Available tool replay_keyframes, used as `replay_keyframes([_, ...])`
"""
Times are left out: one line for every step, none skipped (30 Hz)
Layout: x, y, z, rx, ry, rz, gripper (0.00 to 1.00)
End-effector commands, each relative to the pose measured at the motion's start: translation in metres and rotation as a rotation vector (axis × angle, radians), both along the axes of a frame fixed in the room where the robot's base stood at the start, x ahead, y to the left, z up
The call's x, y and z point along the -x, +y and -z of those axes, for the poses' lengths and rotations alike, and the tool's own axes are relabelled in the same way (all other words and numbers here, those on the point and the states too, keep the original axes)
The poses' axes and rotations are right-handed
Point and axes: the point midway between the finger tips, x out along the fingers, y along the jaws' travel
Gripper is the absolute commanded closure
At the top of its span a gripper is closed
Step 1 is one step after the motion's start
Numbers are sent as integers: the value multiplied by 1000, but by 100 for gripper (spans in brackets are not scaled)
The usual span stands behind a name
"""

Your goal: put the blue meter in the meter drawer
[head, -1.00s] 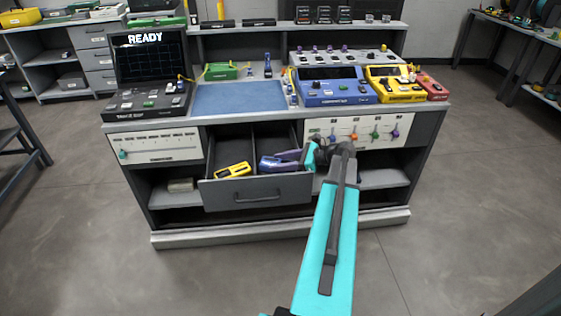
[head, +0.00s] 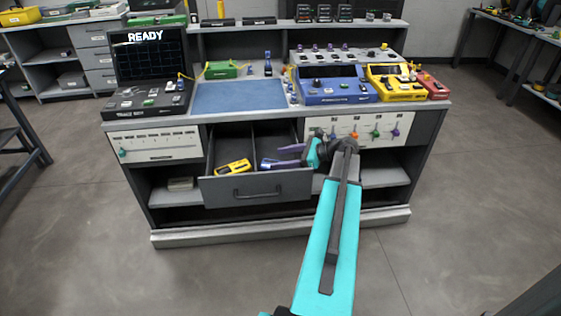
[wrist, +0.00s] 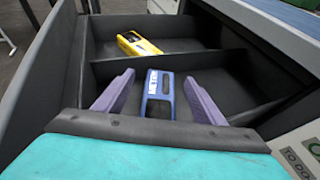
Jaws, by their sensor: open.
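The blue meter (wrist: 158,97) lies on the floor of the open meter drawer (head: 255,188), in the right-hand compartment of the head view. In the head view only part of the blue meter (head: 270,164) shows beside my gripper. My gripper (wrist: 152,95) is open, with one purple finger on each side of the blue meter and a gap to each. In the head view my gripper (head: 285,157) reaches into the drawer from the right. A yellow meter (head: 233,166) lies in the other compartment, across the divider.
The drawer's divider (wrist: 115,65) and walls stand close to my fingers. Above the drawer, the bench top holds a blue mat (head: 240,97), a blue device (head: 333,86), a yellow device (head: 396,84) and a black READY screen unit (head: 150,60).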

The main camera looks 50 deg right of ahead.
Motion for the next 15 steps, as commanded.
replay_keyframes([7,-5,-4,1,0,4,36])
replay_keyframes([11,-6,-6,1,-1,3,36])
replay_keyframes([16,-9,-8,1,0,2,36])
replay_keyframes([20,-11,-10,1,-1,3,36])
replay_keyframes([24,-13,-12,1,-1,3,36])
replay_keyframes([29,-16,-14,0,-1,2,36])
replay_keyframes([33,-18,-16,0,-1,1,36])
replay_keyframes([38,-20,-18,1,-2,1,36])
replay_keyframes([43,-23,-21,1,-2,1,36])
replay_keyframes([47,-25,-23,1,-2,1,36])
replay_keyframes([51,-27,-25,1,-1,1,36])
replay_keyframes([56,-30,-27,1,-2,1,36])
replay_keyframes([60,-32,-29,1,-2,1,36])
replay_keyframes([64,-33,-31,1,-1,1,36])
replay_keyframes([69,-36,-33,0,-1,0,36])
